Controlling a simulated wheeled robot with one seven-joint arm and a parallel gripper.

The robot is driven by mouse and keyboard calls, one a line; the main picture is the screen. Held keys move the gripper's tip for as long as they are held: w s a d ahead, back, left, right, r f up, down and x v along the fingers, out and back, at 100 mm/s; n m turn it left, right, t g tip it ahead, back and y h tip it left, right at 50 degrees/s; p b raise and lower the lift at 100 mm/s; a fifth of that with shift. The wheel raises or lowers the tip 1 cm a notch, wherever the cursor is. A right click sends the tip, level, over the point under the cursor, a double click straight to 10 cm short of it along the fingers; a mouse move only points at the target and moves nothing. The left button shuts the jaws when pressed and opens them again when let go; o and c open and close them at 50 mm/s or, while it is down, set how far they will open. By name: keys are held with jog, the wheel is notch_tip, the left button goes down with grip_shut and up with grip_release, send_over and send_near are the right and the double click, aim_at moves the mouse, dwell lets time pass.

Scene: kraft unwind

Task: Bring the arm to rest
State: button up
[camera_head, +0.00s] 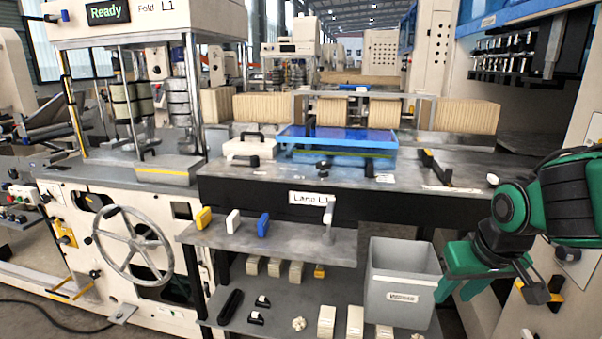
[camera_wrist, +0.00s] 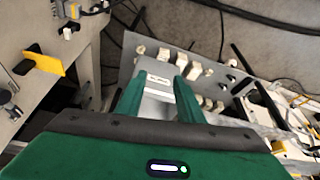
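My green arm comes in from the right edge in the head view. My gripper (camera_head: 447,288) hangs low at the right side of the grey bin (camera_head: 404,292), its fingers pointing down and left. In the wrist view my gripper (camera_wrist: 159,76) shows two green fingers spread apart with nothing held between them. The labelled wall of the bin (camera_wrist: 160,80) shows beyond the gap. I cannot tell whether a finger touches the bin.
A grey shelf (camera_head: 330,243) holds yellow, white and blue pieces. A blue tray (camera_head: 338,140) and a white case (camera_head: 250,150) sit on the machine bed above. A handwheel (camera_head: 133,240) is at left. A cream panel (camera_head: 560,300) stands close on the right.

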jog(key=s+d+m+g, duration=0.2)
jog(key=s+d, duration=0.3)
jog(key=s, duration=0.3)
jog(key=s+d+f+m+g, duration=0.1)
jog(key=s+d+m, duration=0.3)
jog(key=s, duration=0.5)
jog(key=shift+s+d+f+g, duration=0.2)
jog(key=shift+d+f+g, duration=0.1)
jog(key=shift+d+g, duration=0.55)
jog(key=shift+w+f, duration=0.25)
jog(key=shift+w, duration=0.4)
jog(key=shift+s, duration=0.15)
jog(key=shift+c, duration=0.3)
